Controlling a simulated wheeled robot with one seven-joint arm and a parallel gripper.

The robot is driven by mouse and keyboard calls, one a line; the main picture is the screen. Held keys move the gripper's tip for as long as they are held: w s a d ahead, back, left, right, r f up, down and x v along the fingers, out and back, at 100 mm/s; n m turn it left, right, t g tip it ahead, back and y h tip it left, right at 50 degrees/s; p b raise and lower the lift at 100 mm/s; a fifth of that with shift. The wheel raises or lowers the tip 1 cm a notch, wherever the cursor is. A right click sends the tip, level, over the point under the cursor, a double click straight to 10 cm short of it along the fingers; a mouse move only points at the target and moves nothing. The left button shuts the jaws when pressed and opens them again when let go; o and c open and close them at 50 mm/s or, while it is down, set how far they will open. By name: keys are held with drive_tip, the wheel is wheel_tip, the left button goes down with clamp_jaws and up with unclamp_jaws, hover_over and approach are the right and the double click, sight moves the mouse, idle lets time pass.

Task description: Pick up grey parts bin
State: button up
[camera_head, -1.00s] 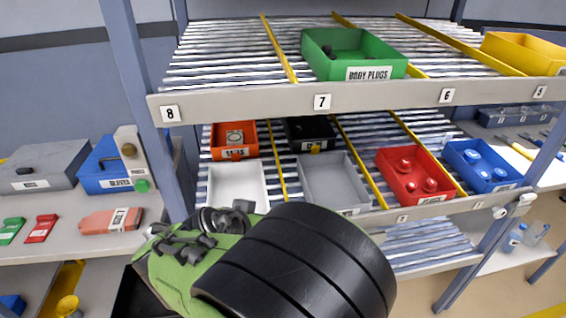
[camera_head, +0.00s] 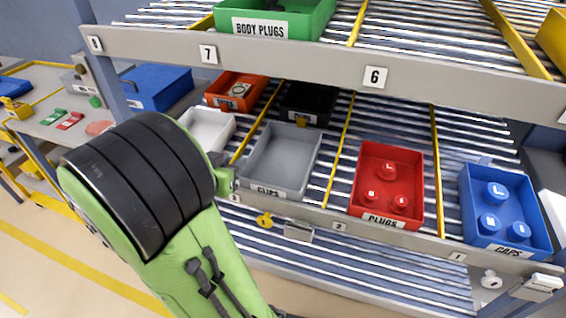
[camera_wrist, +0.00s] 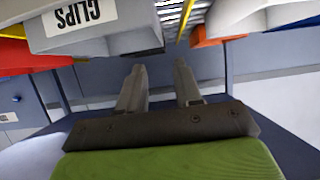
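The grey parts bin (camera_head: 281,158) is empty, labelled CLIPS, and sits on the middle shelf's rollers between two yellow dividers in the head view. In the wrist view, which looks upside down, its labelled front (camera_wrist: 126,20) shows at the upper left. My gripper (camera_wrist: 159,66) is open with nothing between its fingers. Its fingers are apart from the bin, pointing towards the rack. In the head view my green and black arm stands left of the bin, and I cannot make out the fingers there.
A white bin (camera_head: 207,128) stands left of the grey bin and a black bin (camera_head: 308,103) behind it. A red PLUGS bin (camera_head: 387,190) and blue CAPS bin (camera_head: 505,212) are to the right. The upper shelf's edge (camera_head: 300,65) overhangs.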

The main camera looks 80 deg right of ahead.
sight(254, 148)
drive_tip(key=p+x, duration=0.4)
drive_tip(key=x, duration=0.9)
drive_tip(key=shift+d+f+p, duration=0.1)
drive_tip(key=shift+d+p, duration=0.05)
drive_tip(key=shift+p, duration=0.2)
clamp_jaws()
